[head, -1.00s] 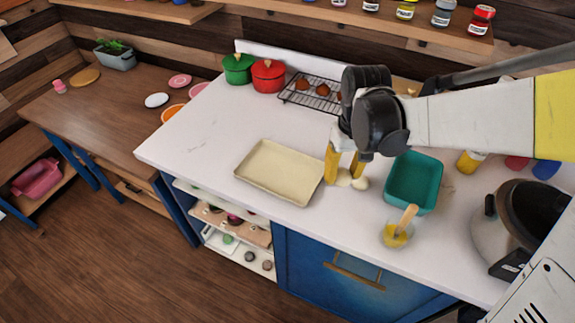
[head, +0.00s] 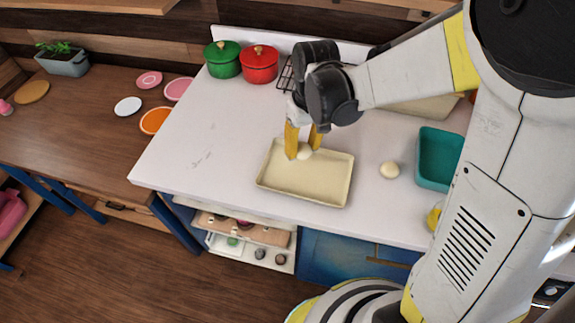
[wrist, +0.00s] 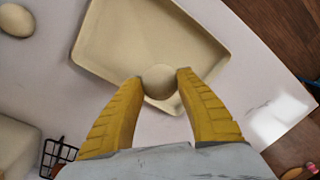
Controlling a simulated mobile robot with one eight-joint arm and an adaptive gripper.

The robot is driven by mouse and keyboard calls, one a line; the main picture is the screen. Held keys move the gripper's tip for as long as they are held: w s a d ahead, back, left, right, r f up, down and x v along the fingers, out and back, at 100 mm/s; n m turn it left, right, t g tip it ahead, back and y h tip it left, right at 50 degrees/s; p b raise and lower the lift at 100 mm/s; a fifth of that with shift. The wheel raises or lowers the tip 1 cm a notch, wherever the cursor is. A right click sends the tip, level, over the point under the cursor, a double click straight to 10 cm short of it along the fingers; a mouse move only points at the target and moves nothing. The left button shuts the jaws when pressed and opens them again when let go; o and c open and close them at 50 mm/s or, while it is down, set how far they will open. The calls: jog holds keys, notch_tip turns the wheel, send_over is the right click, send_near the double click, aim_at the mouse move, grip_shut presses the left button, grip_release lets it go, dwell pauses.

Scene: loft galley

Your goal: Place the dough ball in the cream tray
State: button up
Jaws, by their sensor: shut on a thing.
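The cream tray (head: 318,190) lies on the white counter, and it also shows in the wrist view (wrist: 120,35). My gripper (head: 304,150) is over the tray's far edge, its yellow fingers pointing down. It is shut on a pale dough ball (head: 305,152), which shows between the fingertips in the wrist view (wrist: 159,82). The ball appears over the tray near one corner; I cannot tell whether it touches the tray floor. A second pale dough ball (head: 389,170) sits on the counter to the right of the tray, also in the wrist view (wrist: 16,20).
A teal bin (head: 439,160) stands right of the loose ball. A green pot (head: 223,60) and a red pot (head: 260,65) stand at the back left, beside a dark wire rack (head: 285,76). The counter left of the tray is clear.

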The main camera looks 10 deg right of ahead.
aim_at(287, 168)
jog(key=a+f, duration=0.1)
jog(key=a, duration=0.1)
jog(key=a+f, duration=0.1)
jog(key=shift+a+f+b, duration=0.15)
jog(key=shift+a+b, duration=0.15)
jog(key=shift+a, duration=0.1)
jog(key=shift+f+b, duration=0.8)
jog(key=shift+f, duration=1.2)
jog(key=shift+f, duration=0.1)
jog(key=o, duration=1.3)
